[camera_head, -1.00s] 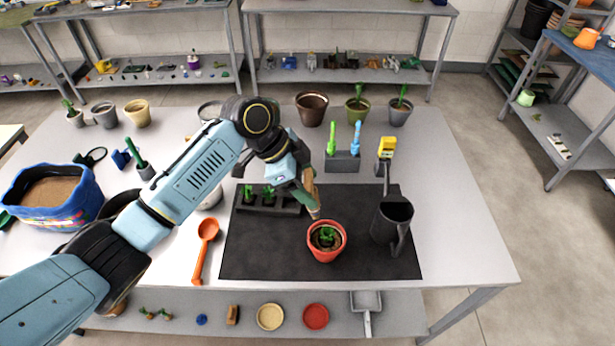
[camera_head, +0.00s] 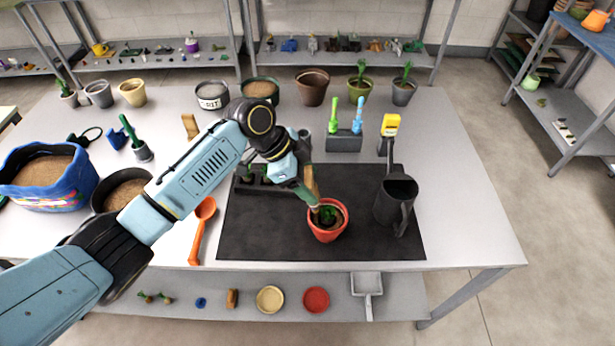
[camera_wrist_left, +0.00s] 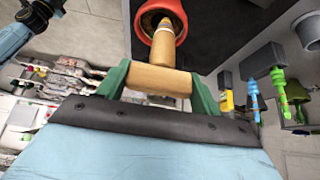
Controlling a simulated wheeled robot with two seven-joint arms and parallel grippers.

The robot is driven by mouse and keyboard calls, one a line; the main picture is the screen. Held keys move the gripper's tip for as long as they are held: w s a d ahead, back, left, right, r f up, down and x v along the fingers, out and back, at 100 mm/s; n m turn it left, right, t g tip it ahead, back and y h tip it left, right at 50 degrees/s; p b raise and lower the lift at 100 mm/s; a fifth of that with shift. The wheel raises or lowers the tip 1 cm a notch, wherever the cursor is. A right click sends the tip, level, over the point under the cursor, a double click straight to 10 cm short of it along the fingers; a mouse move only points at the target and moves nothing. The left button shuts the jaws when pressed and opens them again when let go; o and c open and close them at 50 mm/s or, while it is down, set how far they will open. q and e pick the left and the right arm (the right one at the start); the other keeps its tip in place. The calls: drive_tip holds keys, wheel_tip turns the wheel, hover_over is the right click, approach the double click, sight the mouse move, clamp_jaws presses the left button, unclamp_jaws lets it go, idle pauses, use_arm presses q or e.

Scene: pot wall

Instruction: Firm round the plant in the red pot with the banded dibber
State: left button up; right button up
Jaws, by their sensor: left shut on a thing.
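The red pot (camera_head: 327,235) stands on the black mat, with a small green plant (camera_head: 329,214) in it. My left gripper (camera_head: 306,188) is shut on the wooden dibber (camera_head: 312,180), just behind and above the pot. In the left wrist view the dibber's thick wooden handle (camera_wrist_left: 158,79) lies between the green fingers. Its shaft points into the red pot (camera_wrist_left: 140,22), inside the rim. The dibber's tip is beside the plant at the pot's left side; whether it touches the soil I cannot tell. My right gripper does not show.
A dark watering can (camera_head: 396,203) stands right of the pot. A seedling tray (camera_head: 262,190) is partly hidden behind my arm. A grey holder (camera_head: 343,144) with green and blue tools stands behind. An orange scoop (camera_head: 201,228) lies left of the black mat (camera_head: 270,238).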

use_arm(q)
drive_tip(key=shift+f, duration=0.15)
idle(0.5)
drive_tip(key=shift+f, duration=0.15)
drive_tip(key=shift+f+b, duration=0.75)
drive_tip(key=shift+f, duration=0.25)
idle(0.8)
